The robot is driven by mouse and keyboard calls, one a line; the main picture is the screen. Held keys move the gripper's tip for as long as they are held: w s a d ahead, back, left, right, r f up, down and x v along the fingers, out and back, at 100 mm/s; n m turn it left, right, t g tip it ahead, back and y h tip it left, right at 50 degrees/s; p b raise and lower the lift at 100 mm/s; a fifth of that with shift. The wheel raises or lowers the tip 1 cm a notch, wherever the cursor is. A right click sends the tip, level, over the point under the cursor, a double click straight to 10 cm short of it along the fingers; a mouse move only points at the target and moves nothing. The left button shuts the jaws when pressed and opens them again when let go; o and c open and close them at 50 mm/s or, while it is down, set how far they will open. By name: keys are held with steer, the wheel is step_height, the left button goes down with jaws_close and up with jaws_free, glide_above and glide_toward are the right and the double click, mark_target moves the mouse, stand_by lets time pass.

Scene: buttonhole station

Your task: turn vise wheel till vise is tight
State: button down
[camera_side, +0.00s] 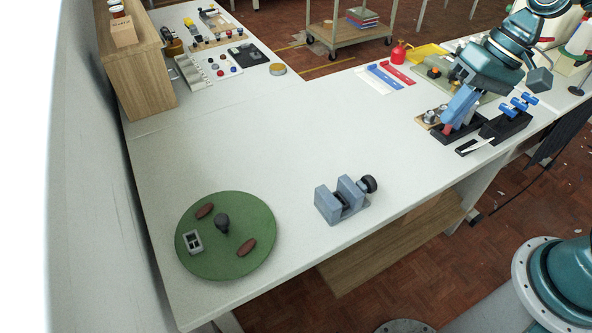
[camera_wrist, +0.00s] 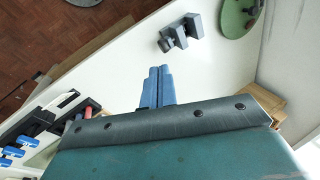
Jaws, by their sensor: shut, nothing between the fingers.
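The blue-grey vise (camera_side: 328,208) sits on the white table near its front edge, left of my gripper. Its dark round wheel (camera_side: 369,184) is on the vise's right side. My gripper (camera_side: 452,118) is at the right side of the table, well apart from the vise. In the wrist view its blue fingers (camera_wrist: 158,70) lie side by side, shut and empty.
A green round plate (camera_side: 205,262) with a dark knob lies left of the vise. A black rack (camera_side: 505,127) with blue-handled tools stands close to my gripper. The table between my gripper and the vise is clear.

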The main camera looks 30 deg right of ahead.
steer(key=w+f+m+g+y, duration=0.1)
steer(key=w+f+m+y, duration=0.25)
steer(key=f, duration=0.35)
steer(key=m+y, duration=0.5)
steer(key=y, duration=0.1)
glide_toward(369, 184)
steer(key=r, duration=0.2)
steer(key=shift+w+d+f+m+t+y, duration=0.1)
steer(key=shift+d+f+m+t+y, duration=0.15)
steer(key=shift+f+m+y, duration=0.25)
steer(key=shift+w+d+f+m+t+y, duration=0.1)
steer(key=shift+d+f+m+t+y, duration=0.15)
steer(key=shift+f, duration=0.4)
steer(key=shift+w+d+f+m+t+y, duration=0.1)
steer(key=shift+d+f+m+t+y, duration=0.1)
steer(key=shift+d+f+m+y, duration=0.25)
steer(key=shift+a+f, duration=0.1)
steer(key=shift+a, duration=0.2)
steer(key=shift+s+r+x, duration=0.15)
steer(key=shift+r+x, duration=0.05)
steer(key=shift+x, duration=0.9)
steer(key=shift+s+r+x, duration=0.1)
steer(key=shift+r+x, duration=0.1)
steer(key=shift+x, duration=0.9)
steer(key=shift+s+r+x, duration=0.15)
steer(key=shift+r+x, duration=0.05)
steer(key=shift+x, duration=0.9)
steer(key=shift+a+f, duration=0.1)
steer(key=shift+a, duration=0.05)
